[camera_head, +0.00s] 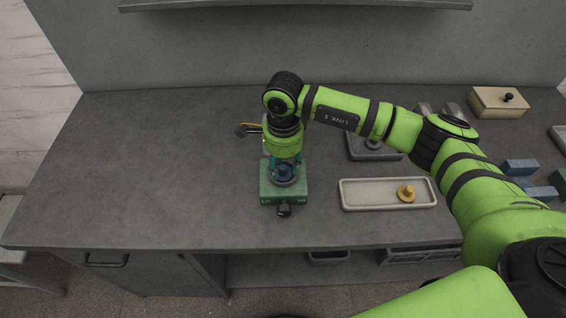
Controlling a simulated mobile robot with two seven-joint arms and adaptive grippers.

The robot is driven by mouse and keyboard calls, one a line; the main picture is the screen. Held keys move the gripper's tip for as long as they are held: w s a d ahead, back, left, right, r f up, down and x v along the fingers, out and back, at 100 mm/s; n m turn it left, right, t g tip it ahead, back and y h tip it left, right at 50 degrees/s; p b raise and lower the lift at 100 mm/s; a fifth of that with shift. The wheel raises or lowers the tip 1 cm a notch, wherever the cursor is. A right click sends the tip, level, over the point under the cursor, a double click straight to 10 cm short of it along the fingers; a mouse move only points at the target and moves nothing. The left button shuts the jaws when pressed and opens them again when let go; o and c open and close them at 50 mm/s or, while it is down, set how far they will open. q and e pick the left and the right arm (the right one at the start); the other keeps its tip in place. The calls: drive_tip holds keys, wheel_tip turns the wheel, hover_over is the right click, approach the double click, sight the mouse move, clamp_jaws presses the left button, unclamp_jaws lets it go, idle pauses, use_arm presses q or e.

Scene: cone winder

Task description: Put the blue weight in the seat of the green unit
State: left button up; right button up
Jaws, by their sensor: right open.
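The green unit (284,192) stands on the grey bench near its middle, with a dark knob on its front face. The blue weight (284,173) shows at the top of the green unit, at its seat. Whether it is fully down in the seat I cannot tell. My right gripper (285,168) points down right over the unit, its fingers open around or just above the weight. The gripper and wrist hide part of the weight and the back of the unit. My left gripper is not in view.
A beige lidded box (499,101) and blue blocks (520,167) are at the right. The bench's left side is clear.

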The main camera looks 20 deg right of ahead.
sight(283, 167)
drive_tip(key=shift+r, duration=0.15)
wheel_tip(283, 167, up, 12)
drive_tip(key=b, duration=0.4)
idle(1.0)
